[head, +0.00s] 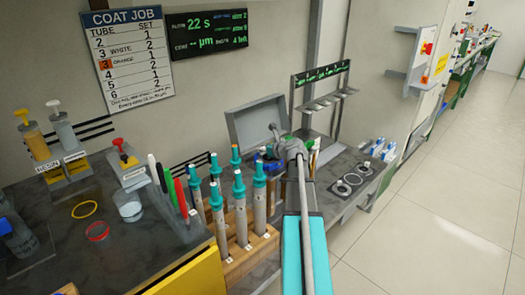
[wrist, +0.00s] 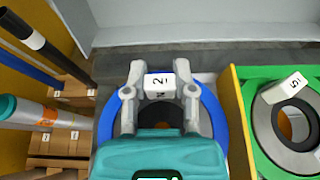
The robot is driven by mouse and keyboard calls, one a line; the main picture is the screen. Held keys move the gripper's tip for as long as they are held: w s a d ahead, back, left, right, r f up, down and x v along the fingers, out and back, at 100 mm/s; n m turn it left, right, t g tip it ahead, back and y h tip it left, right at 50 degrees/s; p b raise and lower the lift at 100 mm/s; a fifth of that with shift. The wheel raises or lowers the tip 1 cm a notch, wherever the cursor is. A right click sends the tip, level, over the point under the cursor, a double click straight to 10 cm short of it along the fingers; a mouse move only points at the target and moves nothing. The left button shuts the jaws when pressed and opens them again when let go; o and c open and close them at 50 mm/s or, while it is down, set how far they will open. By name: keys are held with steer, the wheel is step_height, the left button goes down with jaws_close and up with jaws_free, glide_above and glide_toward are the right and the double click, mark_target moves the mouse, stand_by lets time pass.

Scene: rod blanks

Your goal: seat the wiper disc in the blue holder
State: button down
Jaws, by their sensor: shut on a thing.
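The blue holder (wrist: 218,118) shows in the wrist view as a blue ring around and below my gripper (wrist: 160,88). A sliver of it also shows in the head view, left of my gripper (head: 288,150). My gripper is shut on the white tab marked 2 of the wiper disc (wrist: 158,79). The disc lies within the outline of the blue ring as seen from above, with a dark opening in the middle. My fingers and gripper body hide much of both. I cannot tell whether the disc rests in the holder or is held just above it.
A green holder (wrist: 256,86) with a disc tabbed 5 (wrist: 290,90) stands to the right, beyond a yellow divider (wrist: 235,110). Several teal-capped rods stand in a wooden rack (head: 238,262) to the left. An open grey lid (head: 258,122) stands behind.

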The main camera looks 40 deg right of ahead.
steer(key=shift+f, duration=0.1)
steer(key=shift+c, duration=2.2)
jaws_free()
steer(key=shift+s+r, duration=0.1)
steer(key=shift+r, duration=0.1)
steer(key=p+v, duration=0.4)
steer(key=v, duration=0.6)
steer(key=shift+s+r, duration=0.1)
steer(key=shift+s, duration=0.15)
steer(key=shift+s+r+p, duration=0.15)
steer(key=shift+s+p, duration=0.15)
steer(key=shift+s, duration=0.3)
